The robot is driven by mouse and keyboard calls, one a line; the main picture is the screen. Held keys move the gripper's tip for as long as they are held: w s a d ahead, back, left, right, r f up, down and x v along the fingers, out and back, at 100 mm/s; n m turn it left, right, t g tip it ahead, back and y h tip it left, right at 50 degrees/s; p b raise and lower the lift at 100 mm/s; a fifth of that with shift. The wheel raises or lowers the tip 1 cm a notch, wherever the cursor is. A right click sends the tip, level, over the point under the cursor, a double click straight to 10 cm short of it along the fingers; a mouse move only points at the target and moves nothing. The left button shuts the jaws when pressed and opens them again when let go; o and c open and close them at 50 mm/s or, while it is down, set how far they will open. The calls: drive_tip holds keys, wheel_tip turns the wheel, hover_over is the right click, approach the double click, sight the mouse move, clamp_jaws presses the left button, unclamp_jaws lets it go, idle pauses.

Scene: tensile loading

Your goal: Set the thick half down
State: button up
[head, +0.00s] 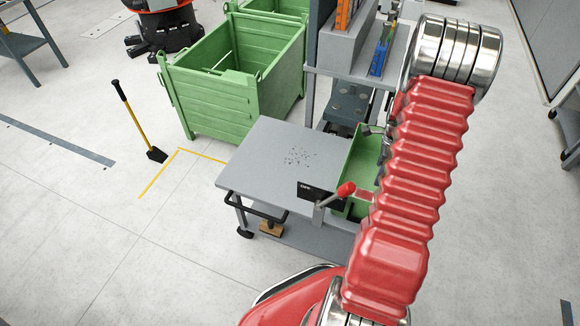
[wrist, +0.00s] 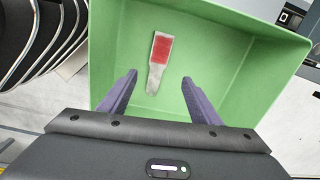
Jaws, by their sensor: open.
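A flat piece (wrist: 160,60), grey with a red upper part and a narrower lower end, lies on the floor of a green bin (wrist: 222,55) in the wrist view. It is apart from both fingers. My gripper (wrist: 159,85) is open and empty over the bin, its two dark fingers on either side below the piece. In the head view the green bin (head: 358,160) stands at the right side of a grey table, partly hidden by my red arm. My gripper is hidden in that view.
The grey cart table (head: 262,152) has small dark specks on top and a red-knobbed lever (head: 345,190) at its edge. A large green crate (head: 212,98) stands behind it.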

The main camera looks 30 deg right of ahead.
drive_tip(key=w+a+r+n+t+h, duration=0.1)
drive_tip(key=w+a+r+n, duration=0.1)
drive_tip(key=a+r+n, duration=0.65)
drive_tip(key=w+a+r+n+t, duration=0.1)
drive_tip(key=w+a+r+n, duration=0.25)
drive_tip(key=a+r, duration=1)
drive_tip(key=s+a+r+n+t, duration=0.1)
drive_tip(key=s+a+r+n, duration=0.5)
drive_tip(key=a, duration=0.3)
drive_tip(key=s+a+r+n+t+y, duration=0.1)
drive_tip(key=s+a+r+n+t, duration=0.1)
drive_tip(key=s+a+r+n, duration=0.3)
drive_tip(key=s+a+n, duration=0.3)
drive_tip(key=a, duration=0.1)
drive_tip(key=shift+s+a+r+n, duration=0.2)
drive_tip(key=shift+a+r+n, duration=0.15)
drive_tip(key=shift+a+n, duration=0.05)
